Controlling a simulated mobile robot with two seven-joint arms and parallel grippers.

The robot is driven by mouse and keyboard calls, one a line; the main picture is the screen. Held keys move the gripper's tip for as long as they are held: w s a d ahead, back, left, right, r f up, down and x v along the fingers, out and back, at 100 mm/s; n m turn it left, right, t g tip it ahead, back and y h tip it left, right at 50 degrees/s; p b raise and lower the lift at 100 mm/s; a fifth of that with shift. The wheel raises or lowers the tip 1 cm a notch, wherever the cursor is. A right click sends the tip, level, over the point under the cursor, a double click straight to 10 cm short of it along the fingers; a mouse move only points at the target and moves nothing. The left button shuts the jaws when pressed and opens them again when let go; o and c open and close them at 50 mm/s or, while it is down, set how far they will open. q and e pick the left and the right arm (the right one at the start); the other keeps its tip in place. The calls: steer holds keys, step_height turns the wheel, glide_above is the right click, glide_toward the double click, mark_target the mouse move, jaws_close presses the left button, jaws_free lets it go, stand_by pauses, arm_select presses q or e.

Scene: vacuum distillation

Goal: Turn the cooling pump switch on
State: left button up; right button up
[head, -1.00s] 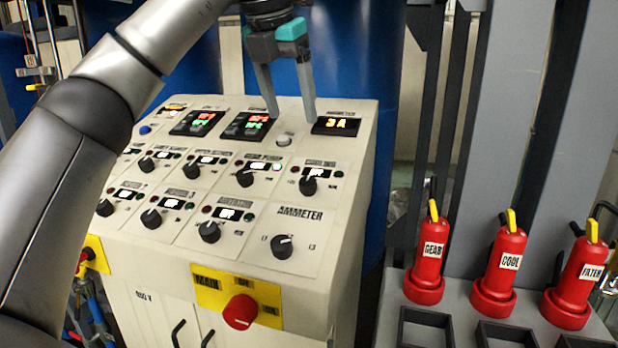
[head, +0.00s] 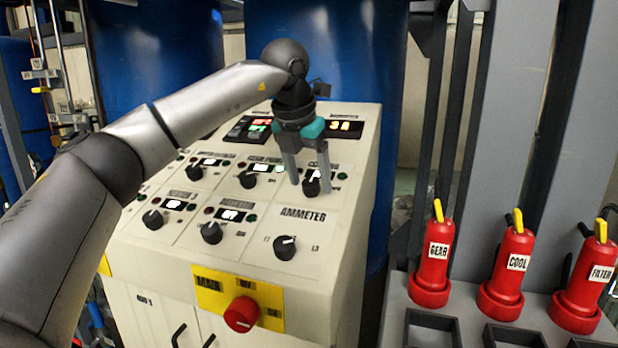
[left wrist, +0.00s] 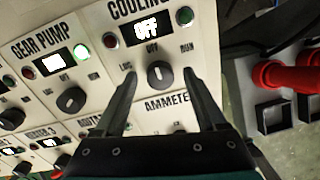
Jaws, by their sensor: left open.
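The cooling pump switch is a black rotary knob (head: 311,187) on the sloping cream control panel (head: 262,268). In the left wrist view the knob (left wrist: 160,74) sits below a small display (left wrist: 147,29) reading OFF, and its pointer is toward the OFF mark. My left gripper (head: 309,187) is open, with one finger on each side of the knob. In the left wrist view its fingers (left wrist: 164,90) straddle the knob with gaps on both sides. Whether the tips touch the panel I cannot tell. My right gripper is not in view.
The gear pump knob (head: 249,179) is left of the cooling knob, and the ammeter knob (head: 284,246) is below it. A red main switch (head: 241,314) is on the panel's front. Red GEAR (head: 434,262), COOL (head: 508,268) and FILTER (head: 583,287) units stand at right.

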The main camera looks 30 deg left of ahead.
arm_select(q)
jaws_close()
stand_by(0.7)
